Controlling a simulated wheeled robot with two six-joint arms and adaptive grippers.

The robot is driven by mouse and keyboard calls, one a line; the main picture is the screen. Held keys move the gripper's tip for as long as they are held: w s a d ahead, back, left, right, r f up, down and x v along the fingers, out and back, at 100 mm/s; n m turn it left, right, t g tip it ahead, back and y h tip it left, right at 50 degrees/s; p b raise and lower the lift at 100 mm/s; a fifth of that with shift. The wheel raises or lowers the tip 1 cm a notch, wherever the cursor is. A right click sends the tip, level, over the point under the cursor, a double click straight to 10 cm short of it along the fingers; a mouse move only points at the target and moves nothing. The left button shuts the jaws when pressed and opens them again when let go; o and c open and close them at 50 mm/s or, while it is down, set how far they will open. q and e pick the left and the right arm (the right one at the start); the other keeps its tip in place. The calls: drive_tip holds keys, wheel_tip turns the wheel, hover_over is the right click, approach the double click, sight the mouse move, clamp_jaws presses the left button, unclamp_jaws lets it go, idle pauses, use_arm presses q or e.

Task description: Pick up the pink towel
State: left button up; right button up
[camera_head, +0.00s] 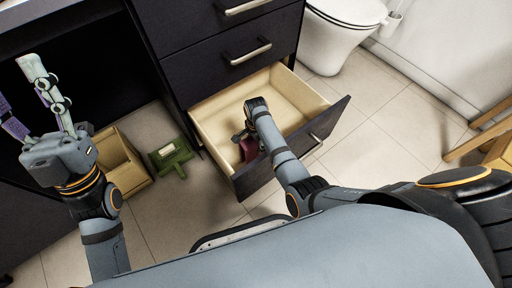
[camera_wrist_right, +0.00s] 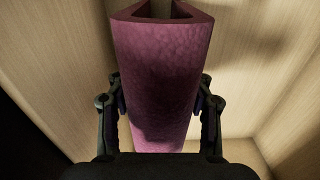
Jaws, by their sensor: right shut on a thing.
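The pink towel (camera_head: 249,150) is a folded or rolled dark pink piece in the open bottom drawer, near its front left corner. In the right wrist view the towel (camera_wrist_right: 158,75) stands lengthwise between the fingers, its folded end toward the top. My right gripper (camera_head: 243,137) reaches down into the drawer and is shut on the towel, with a finger on each side. I cannot tell whether the towel touches the drawer floor. My left gripper (camera_head: 38,100) is raised at the left, away from the towel, with its fingers spread and nothing seen between them.
The open drawer (camera_head: 204,129) has pale wooden walls and a dark front close around my right arm. Closed drawers (camera_head: 222,72) sit above it. A wooden box (camera_head: 133,180) and a green object (camera_head: 172,158) are on the floor to the left. A toilet (camera_head: 335,38) and wooden stool (camera_head: 480,140) are right.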

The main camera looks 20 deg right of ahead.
drive_tip(key=shift+c, duration=0.7)
